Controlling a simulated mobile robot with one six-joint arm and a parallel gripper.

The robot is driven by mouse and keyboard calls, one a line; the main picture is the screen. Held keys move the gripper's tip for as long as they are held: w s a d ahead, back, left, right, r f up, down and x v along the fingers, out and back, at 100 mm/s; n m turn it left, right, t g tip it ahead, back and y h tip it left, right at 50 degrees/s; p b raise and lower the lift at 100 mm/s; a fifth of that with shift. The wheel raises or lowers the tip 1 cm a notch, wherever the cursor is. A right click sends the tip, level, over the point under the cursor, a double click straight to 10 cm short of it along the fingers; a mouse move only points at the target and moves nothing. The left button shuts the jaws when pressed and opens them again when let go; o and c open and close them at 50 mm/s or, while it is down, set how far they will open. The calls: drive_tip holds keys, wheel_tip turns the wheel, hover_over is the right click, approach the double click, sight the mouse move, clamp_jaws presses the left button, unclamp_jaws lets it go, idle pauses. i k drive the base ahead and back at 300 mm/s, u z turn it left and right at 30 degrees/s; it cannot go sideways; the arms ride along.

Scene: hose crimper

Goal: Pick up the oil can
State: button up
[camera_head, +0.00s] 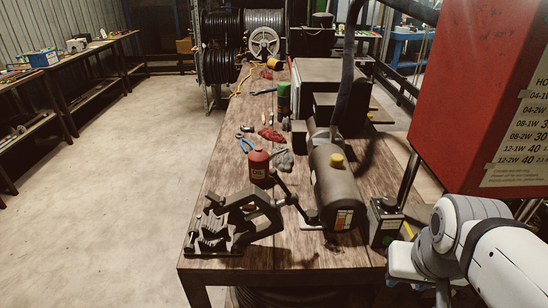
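My white and grey arm (470,240) shows at the lower right, well to the right of the can. My gripper is not in view.
A dark cylinder unit (336,188) stands right of the can, with a thick hose rising from it. Pliers (244,144) and rags (271,134) lie behind the can. A red panel (480,90) with a printed chart blocks the right side. The floor (130,200) left is clear.

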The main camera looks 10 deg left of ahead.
sight(259, 159)
drive_tip(key=z, duration=2.15)
drive_tip(key=k, duration=1.9)
drive_tip(key=u, duration=2.2)
drive_tip(key=i, duration=1)
